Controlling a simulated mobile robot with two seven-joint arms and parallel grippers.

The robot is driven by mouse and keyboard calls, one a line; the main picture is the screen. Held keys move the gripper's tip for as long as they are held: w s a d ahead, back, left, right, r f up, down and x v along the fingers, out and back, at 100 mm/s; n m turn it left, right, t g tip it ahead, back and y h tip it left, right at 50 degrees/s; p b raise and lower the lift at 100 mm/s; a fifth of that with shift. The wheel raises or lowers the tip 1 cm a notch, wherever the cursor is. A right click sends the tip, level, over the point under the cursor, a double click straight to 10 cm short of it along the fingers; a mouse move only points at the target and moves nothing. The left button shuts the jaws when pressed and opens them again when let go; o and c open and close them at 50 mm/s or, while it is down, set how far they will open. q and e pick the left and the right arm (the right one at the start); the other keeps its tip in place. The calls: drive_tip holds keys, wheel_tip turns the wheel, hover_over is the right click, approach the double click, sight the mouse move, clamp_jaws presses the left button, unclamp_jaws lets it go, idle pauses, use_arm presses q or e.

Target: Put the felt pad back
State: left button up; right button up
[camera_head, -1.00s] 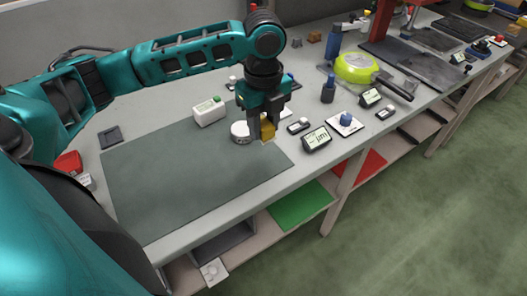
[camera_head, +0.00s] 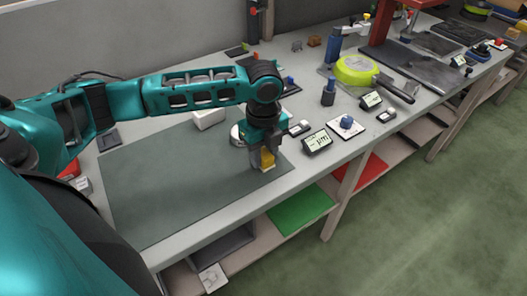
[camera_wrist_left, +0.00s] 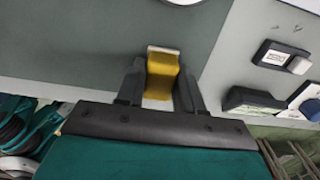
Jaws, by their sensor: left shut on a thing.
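My left gripper (camera_head: 261,163) is shut on a mustard-yellow block with a pale edge, which I take to be the felt pad (camera_head: 268,159). The gripper points down over the front right part of the dark grey-green mat (camera_head: 170,178). In the left wrist view the block (camera_wrist_left: 163,70) sits between the two dark fingers, and its pale edge faces away from the palm. I cannot tell whether the block touches the mat. My right gripper is not in view.
A white box (camera_head: 209,119) stands at the mat's back edge. A round white thing (camera_head: 237,135) is partly hidden behind my gripper. Small display units (camera_head: 317,142) and a blue-knobbed white plate (camera_head: 346,127) stand to the right. The left of the mat is clear.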

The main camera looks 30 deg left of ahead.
sight(264, 153)
use_arm(q)
drive_tip(key=o, duration=0.9)
drive_tip(key=shift+f, duration=0.1)
drive_tip(key=shift+o, duration=0.2)
wheel_tip(264, 153, up, 12)
drive_tip(key=p, duration=0.1)
drive_tip(key=shift+r+p, duration=0.2)
drive_tip(key=shift+p, duration=0.15)
